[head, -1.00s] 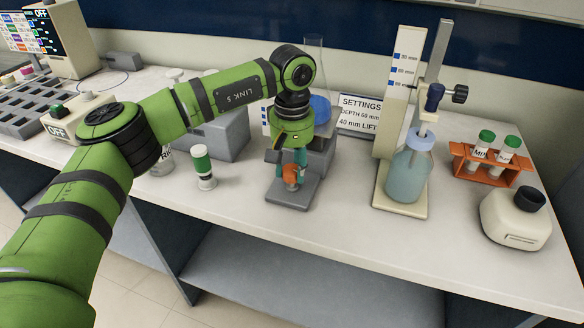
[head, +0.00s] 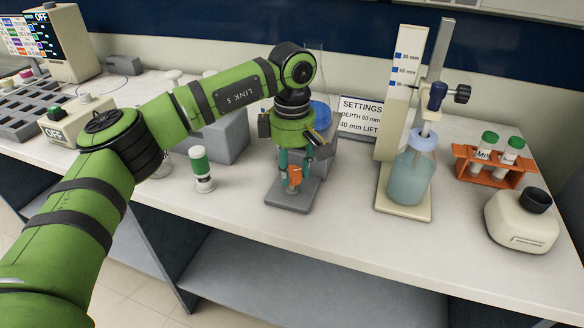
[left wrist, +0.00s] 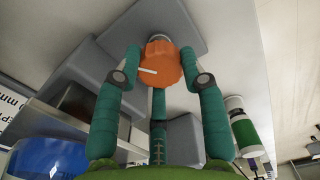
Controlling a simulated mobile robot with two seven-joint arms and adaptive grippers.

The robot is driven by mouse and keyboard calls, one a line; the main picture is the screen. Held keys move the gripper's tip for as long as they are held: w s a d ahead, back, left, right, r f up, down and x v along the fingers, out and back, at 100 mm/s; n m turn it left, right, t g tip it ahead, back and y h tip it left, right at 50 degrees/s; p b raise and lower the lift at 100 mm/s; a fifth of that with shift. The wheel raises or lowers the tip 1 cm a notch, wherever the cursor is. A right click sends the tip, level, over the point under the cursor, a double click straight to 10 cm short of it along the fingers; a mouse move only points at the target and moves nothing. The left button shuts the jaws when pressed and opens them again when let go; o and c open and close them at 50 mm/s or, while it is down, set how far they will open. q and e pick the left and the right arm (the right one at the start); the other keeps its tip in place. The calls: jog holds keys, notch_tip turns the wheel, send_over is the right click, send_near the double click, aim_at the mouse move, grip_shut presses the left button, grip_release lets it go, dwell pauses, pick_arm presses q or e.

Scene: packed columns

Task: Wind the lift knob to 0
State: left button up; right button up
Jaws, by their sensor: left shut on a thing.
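An orange lift knob (head: 295,179) stands on a grey base plate (head: 288,199) in the middle of the bench. In the left wrist view the knob (left wrist: 163,63) is lobed, with a white pointer line (left wrist: 146,71) towards the left of the picture. My left gripper (head: 293,170) points down over it and is shut on it, the teal fingers on opposite sides of the knob. No scale or 0 mark around the knob is readable. My right gripper is not in view.
A settings card (head: 361,117) reads depth 60 mm and 40 mm lift. Right of the knob, a stand (head: 400,205) holds a bottle (head: 410,175); further right are a tube rack (head: 494,166) and a cream box (head: 520,220).

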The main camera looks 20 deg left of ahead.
aim_at(293, 171)
pick_arm(q)
jog(key=n, duration=0.7)
jog(key=shift+f+b, duration=0.15)
jog(key=shift+b, duration=0.25)
jog(key=n, duration=0.6)
jog(key=shift+b, duration=0.3)
jog(key=shift+s+n, duration=0.1)
jog(key=shift+n, duration=0.2)
jog(key=o, duration=1.1)
jog(key=shift+o, duration=0.2)
notch_tip(293, 171, up, 12)
jog(key=shift+d, duration=0.1)
